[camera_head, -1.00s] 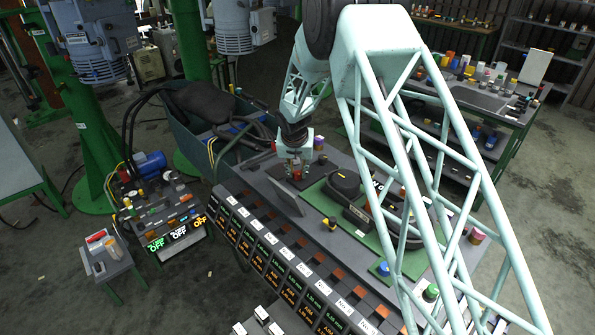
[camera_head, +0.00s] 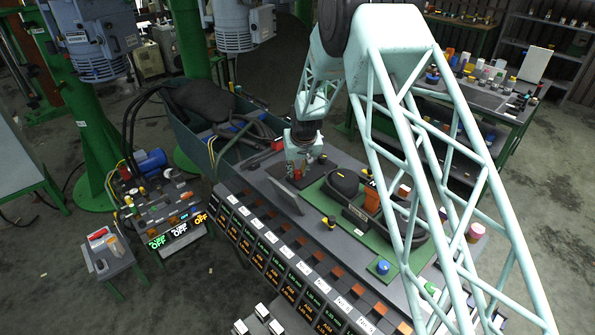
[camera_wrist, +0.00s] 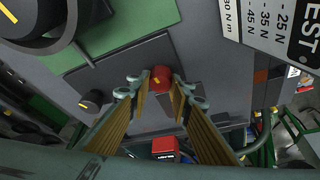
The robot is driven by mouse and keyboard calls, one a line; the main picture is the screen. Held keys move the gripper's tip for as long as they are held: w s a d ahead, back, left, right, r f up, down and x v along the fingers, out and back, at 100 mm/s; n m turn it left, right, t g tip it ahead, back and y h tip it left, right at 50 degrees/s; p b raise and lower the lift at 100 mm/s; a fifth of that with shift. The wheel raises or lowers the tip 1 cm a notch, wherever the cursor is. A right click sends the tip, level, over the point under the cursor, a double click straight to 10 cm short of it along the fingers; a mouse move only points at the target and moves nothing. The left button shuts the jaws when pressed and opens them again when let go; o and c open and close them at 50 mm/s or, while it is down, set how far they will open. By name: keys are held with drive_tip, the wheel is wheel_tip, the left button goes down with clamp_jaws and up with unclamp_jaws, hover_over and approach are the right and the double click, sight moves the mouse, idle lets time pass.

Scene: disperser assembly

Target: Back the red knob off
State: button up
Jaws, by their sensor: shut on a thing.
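In the head view my gripper (camera_head: 297,170) points down at the far left part of the grey bench.
A black knob (camera_wrist: 92,100) is left of the red knob in the wrist view. A red box (camera_wrist: 165,147) lies beyond the plate's edge. A tilted grey panel (camera_head: 285,197) stands close to my gripper. A green board with black equipment (camera_head: 345,183) is to the right.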

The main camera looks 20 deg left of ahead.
drive_tip(key=shift+f+n+g+y+b, duration=0.15)
drive_tip(key=shift+n+g+y+b, duration=0.25)
drive_tip(key=shift+n+b, duration=1.1)
drive_tip(key=n+g+b, duration=0.1)
drive_tip(key=n+b, duration=0.1)
drive_tip(key=b, duration=0.5)
drive_tip(key=shift+d+n+y, duration=0.1)
drive_tip(key=shift+n+y, duration=0.2)
drive_tip(key=shift+n, duration=0.1)
drive_tip(key=n+g+b, duration=0.1)
drive_tip(key=n+b, duration=0.1)
drive_tip(key=b, duration=0.2)
drive_tip(key=shift+w, duration=0.1)
drive_tip(key=shift+n+g+y+b, duration=0.3)
drive_tip(key=shift+n+g+b, duration=0.2)
drive_tip(key=shift+n+b, duration=0.9)
drive_tip(key=shift+w+n+g, duration=0.1)
drive_tip(key=shift+n+g, duration=0.6)
drive_tip(key=shift+n, duration=1.4)
drive_tip(key=o, duration=0.8)
drive_tip(key=shift+o, duration=0.2)
